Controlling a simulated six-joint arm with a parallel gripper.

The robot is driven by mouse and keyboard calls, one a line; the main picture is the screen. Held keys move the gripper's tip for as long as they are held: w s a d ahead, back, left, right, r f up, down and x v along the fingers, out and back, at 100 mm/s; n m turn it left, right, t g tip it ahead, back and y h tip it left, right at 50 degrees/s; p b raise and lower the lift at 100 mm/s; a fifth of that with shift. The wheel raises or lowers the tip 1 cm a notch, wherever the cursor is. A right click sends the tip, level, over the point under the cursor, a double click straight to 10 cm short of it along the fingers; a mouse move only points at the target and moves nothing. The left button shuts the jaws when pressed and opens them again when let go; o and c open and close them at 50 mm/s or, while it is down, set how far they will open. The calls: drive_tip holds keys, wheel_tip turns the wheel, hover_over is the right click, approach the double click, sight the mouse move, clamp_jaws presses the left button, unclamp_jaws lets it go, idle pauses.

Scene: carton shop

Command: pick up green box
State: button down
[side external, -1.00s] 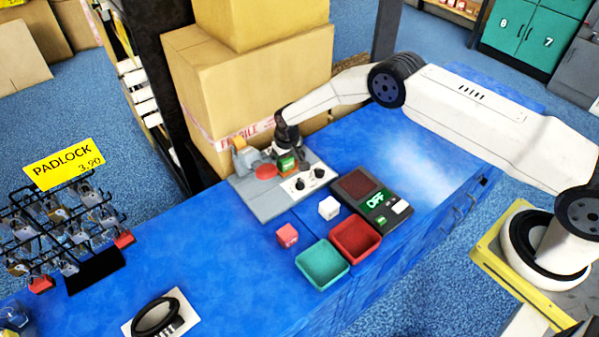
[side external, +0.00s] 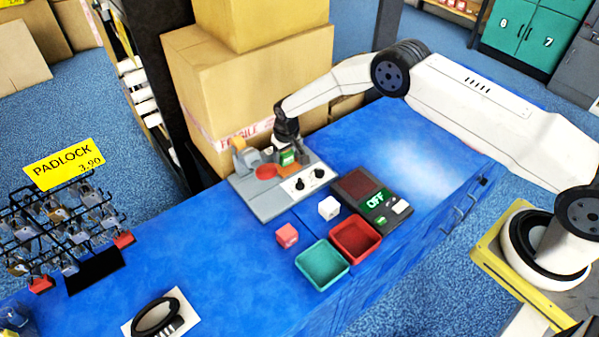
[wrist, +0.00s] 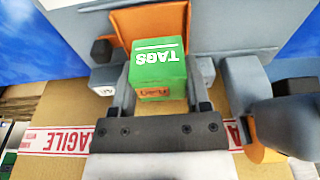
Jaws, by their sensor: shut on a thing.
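The green box (wrist: 158,62), marked "TAGS", sits between the two fingers of my gripper (wrist: 160,85) in the wrist view. The fingers are shut on its sides. In the side external view the green box (side external: 287,157) is small and partly hidden by my gripper (side external: 288,148). It shows just above the back part of a grey machine plate (side external: 262,206), by an orange patch. I cannot tell how large the gap below it is.
A red disc (side external: 266,172) and a knob panel (side external: 307,182) are close by. A white cube (side external: 329,207), a pink cube (side external: 287,235), a green tray (side external: 322,281) and a red tray (side external: 375,238) stand in front. Large cartons (side external: 250,80) rise close behind my gripper.

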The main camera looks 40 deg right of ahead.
drive_tip(key=shift+s+r, duration=0.35)
drive_tip(key=shift+r, duration=0.5)
drive_tip(key=s+d+r, duration=0.1)
drive_tip(key=s+r, duration=0.8)
drive_tip(key=s, duration=0.4)
drive_tip(key=shift+s+d, duration=0.15)
drive_tip(key=s+d+r, duration=0.5)
drive_tip(key=s+r, duration=0.2)
drive_tip(key=r, duration=0.3)
drive_tip(key=shift+d, duration=0.4)
